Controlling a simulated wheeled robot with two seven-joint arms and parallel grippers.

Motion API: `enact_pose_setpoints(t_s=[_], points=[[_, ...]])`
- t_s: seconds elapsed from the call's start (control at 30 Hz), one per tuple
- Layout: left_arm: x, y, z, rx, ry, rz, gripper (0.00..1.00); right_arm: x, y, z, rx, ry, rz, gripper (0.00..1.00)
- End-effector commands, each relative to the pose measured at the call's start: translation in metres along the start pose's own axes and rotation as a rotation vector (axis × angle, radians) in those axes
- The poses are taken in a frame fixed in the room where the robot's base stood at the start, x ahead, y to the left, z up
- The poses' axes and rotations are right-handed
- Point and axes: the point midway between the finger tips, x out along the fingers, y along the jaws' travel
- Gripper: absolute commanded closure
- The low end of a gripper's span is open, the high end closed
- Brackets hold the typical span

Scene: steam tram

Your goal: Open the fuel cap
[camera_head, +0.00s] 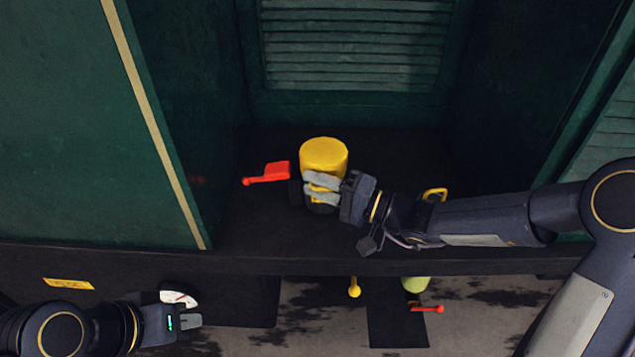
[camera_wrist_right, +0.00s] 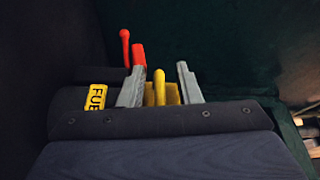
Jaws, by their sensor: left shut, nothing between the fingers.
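A yellow cylindrical cap (camera_head: 323,153) stands on the dark ledge in the middle of the head view. My right gripper (camera_head: 322,188) reaches it from the right, its fingers in front of the cap's near side. In the right wrist view my right gripper (camera_wrist_right: 160,86) has its fingers apart, with a narrow yellow handle (camera_wrist_right: 160,88) between them and gaps on both sides. A yellow label reading "FUE" (camera_wrist_right: 96,97) is left of the fingers, partly hidden. My left gripper (camera_head: 190,322) is shut and empty at the lower left, far from the cap.
A red lever (camera_head: 268,173) lies left of the cap. Green walls and a louvred panel (camera_head: 355,45) enclose the ledge. A yellow knob (camera_head: 354,288), a red lever (camera_head: 428,309) and a white gauge (camera_head: 178,298) sit below it. A yellow handle (camera_head: 435,194) shows behind my right arm.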

Motion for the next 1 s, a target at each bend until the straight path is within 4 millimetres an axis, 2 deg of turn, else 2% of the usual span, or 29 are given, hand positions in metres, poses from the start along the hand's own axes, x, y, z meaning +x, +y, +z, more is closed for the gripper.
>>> enact_pose_setpoints(t_s=[0.23, 0.47, 0.77, 1.0], points=[[0.0, 0.0, 0.0, 0.0, 0.0, 0.0, 1.0, 0.001, 0.0, 0.0, 0.0, 0.0, 0.0, 0.69], [0.0, 0.0, 0.0, 0.0, 0.0, 0.0, 1.0, 0.001, 0.0, 0.0, 0.0, 0.0, 0.0, 0.99], [0.0, 0.0, 0.0, 0.0, 0.0, 0.0, 1.0, 0.001, -0.001, 0.0, -0.001, 0.0, -0.002, 1.0], [-0.007, 0.003, -0.003, 0.0, 0.0, 0.0, 1.0, 0.002, -0.011, -0.003, 0.036, -0.001, 0.012, 1.0]])
